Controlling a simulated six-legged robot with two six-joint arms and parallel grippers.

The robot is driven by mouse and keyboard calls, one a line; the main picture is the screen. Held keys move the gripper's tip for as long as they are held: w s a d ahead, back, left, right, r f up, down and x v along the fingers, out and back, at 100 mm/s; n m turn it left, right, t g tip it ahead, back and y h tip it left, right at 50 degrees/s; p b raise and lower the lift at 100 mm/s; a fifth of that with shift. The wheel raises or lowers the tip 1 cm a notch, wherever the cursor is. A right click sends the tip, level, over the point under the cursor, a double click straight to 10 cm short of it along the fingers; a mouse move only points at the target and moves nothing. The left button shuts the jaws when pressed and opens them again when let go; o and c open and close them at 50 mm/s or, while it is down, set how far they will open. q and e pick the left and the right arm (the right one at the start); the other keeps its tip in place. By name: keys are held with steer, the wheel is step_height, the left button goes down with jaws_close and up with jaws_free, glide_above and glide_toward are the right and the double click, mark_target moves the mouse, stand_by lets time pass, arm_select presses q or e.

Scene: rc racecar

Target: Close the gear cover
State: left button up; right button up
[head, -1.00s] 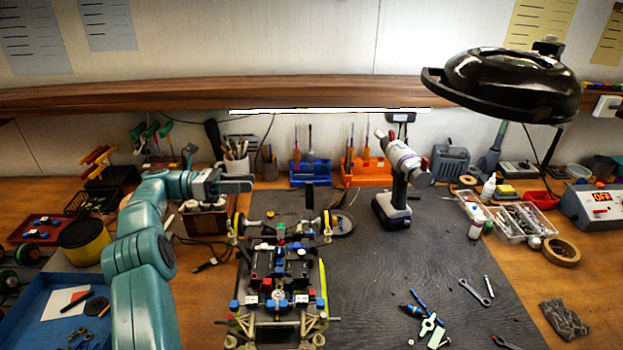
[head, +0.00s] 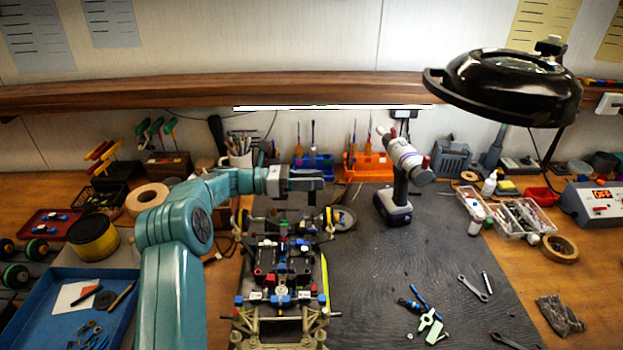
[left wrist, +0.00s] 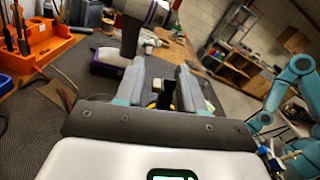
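The racecar chassis (head: 283,262) stands on the dark mat, with small red, blue and black parts on top and yellow wheels at its far end. A black upright piece (head: 311,198), which may be the raised gear cover, stands at that far end, partly hidden by my left gripper (head: 322,180). The left gripper points right, above the far end of the car. In the left wrist view its two grey fingers are apart, with the black upright piece (left wrist: 168,93) showing in the gap; I cannot tell if they touch it. My right gripper does not show.
A cordless drill (head: 395,205) stands upright just right of the left gripper. A blue tray (head: 40,325) lies at left. Wrenches (head: 474,289) and small tools (head: 430,322) lie on the mat (head: 375,270), which has clear room right of the car.

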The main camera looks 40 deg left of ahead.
arm_select(q)
steer(key=shift+w+f, duration=0.1)
steer(key=shift+w, duration=0.05)
steer(key=shift+c, duration=0.3)
jaws_close()
steer(key=m+b, duration=0.1)
steer(key=s+m+b, duration=0.1)
steer(key=shift+s+d+b, duration=0.1)
steer(key=shift+d+b, duration=0.25)
steer(key=shift+b, duration=0.05)
steer(key=m+b, duration=0.1)
steer(key=s+d+m+b, duration=0.1)
steer(key=m+b, duration=0.1)
steer(key=s+m+b, duration=0.1)
steer(key=m+b, duration=0.1)
steer(key=shift+d, duration=0.4)
steer(key=shift+r, duration=0.2)
steer(key=shift+o, duration=0.3)
jaws_free()
